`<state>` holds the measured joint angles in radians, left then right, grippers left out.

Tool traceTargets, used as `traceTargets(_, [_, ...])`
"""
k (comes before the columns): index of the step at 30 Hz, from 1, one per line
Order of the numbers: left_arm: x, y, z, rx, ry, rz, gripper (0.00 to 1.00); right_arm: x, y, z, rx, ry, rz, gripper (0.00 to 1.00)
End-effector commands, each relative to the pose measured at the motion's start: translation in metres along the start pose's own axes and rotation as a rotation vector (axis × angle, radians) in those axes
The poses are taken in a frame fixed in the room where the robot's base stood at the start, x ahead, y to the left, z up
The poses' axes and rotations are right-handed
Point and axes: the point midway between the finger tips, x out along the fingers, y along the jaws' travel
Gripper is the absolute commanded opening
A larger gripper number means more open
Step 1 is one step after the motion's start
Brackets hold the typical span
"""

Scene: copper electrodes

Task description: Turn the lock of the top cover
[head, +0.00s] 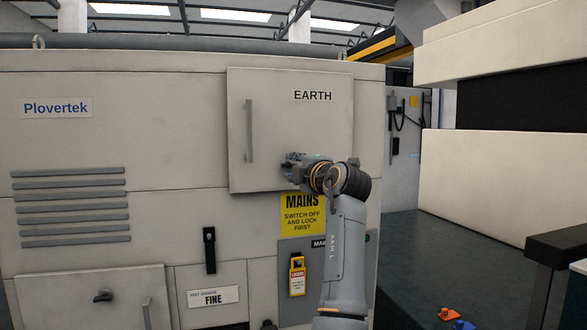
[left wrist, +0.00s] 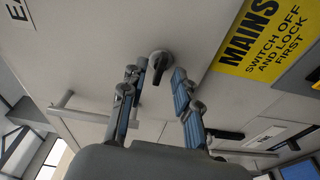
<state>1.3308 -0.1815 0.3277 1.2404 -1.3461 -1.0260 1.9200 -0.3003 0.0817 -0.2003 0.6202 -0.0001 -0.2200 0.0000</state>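The top cover (head: 310,135) is a pale panel marked EARTH on the cabinet front, with a vertical bar handle (head: 249,130) at its left. It lies closed against the cabinet. Its lock (left wrist: 160,62) is a round grey boss with a dark turning lever, near the cover's lower edge in the left wrist view. My left gripper (head: 291,163) is at the cover's lower middle and hides most of the lock in the head view. In the left wrist view its fingers (left wrist: 158,82) are open, one on each side of the lock. Contact with the lever cannot be made out.
A lower cover (head: 75,290) at bottom left has its own dark lock. A yellow MAINS sign (head: 303,213), a yellow lockout device (head: 297,275) and a black strap latch (head: 209,250) are below. Open floor (head: 440,255) lies right of the cabinet, with a dark bench at far right.

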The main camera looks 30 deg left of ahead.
Motion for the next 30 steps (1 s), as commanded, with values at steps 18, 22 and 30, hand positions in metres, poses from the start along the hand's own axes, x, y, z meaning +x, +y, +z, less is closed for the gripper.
traceTargets(18, [-0.034,-0.002,-0.004,0.000,-0.002,0.003,0.32,0.021,-0.001,0.002,0.000,0.000,0.000,0.00])
traceTargets(22, [-0.047,-0.002,-0.007,0.000,-0.001,0.002,0.32,0.026,-0.001,0.002,0.000,0.000,0.000,0.00])
traceTargets(30, [-0.060,0.000,-0.009,0.002,0.000,0.002,0.32,0.030,-0.002,0.002,0.001,0.000,-0.001,0.00])
